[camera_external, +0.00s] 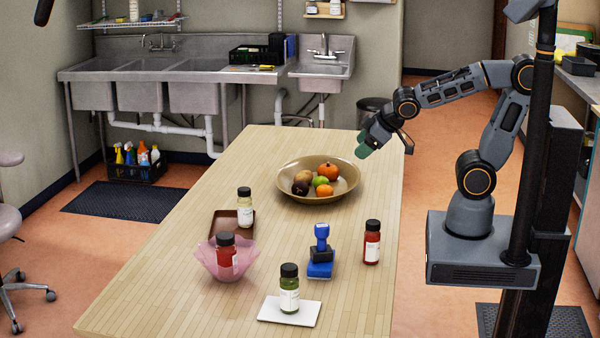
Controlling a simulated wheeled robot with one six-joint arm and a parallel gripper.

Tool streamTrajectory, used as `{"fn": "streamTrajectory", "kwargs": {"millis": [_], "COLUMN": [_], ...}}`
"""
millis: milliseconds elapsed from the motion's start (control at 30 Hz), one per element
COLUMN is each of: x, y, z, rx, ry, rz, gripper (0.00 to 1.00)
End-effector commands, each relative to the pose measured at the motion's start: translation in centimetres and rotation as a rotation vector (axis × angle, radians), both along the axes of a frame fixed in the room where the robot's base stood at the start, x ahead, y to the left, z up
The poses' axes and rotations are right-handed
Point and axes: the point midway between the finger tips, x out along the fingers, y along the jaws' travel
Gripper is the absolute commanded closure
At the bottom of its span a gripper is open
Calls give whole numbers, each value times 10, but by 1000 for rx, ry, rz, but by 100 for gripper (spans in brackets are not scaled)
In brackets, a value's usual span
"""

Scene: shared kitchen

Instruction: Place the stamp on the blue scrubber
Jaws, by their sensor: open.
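The stamp (321,237), with a blue knobbed handle and a dark body, stands upright toward the front right of the wooden table. Directly below it is the blue scrubber (319,270), a flat blue block. The stamp appears to rest on it, though the exact contact line is too small to tell. My gripper (364,149), with green fingertips, is in the air near the table's right edge, behind and to the right of the fruit bowl. It is open, well away from the stamp, and nothing shows between its fingers.
A brown fruit bowl (287,191) stands toward the back. A green bottle (289,292) stands on a white tile (308,318). A pink bowl (206,261) holds a red bottle; another bottle (245,213) stands on a brown tray (221,224).

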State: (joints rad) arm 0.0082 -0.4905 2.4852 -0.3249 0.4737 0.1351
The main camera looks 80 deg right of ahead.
Motion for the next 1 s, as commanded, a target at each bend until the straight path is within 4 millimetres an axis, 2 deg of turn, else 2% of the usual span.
{"fn": "streamTrajectory", "kwargs": {"millis": [33,100,200,300,467,1000], "x": [-16,-36,-58,-71,-78,-77], "y": [3,9,18,25,29,28], "z": [2,1,1,1,1,1], "rx": [37,89,150,189,211,210], "ry": [49,123,202,252,279,278], "rz": [-28,-49,-57,-55,-52,-53], "gripper": [35,35,35,35,35,35]}}
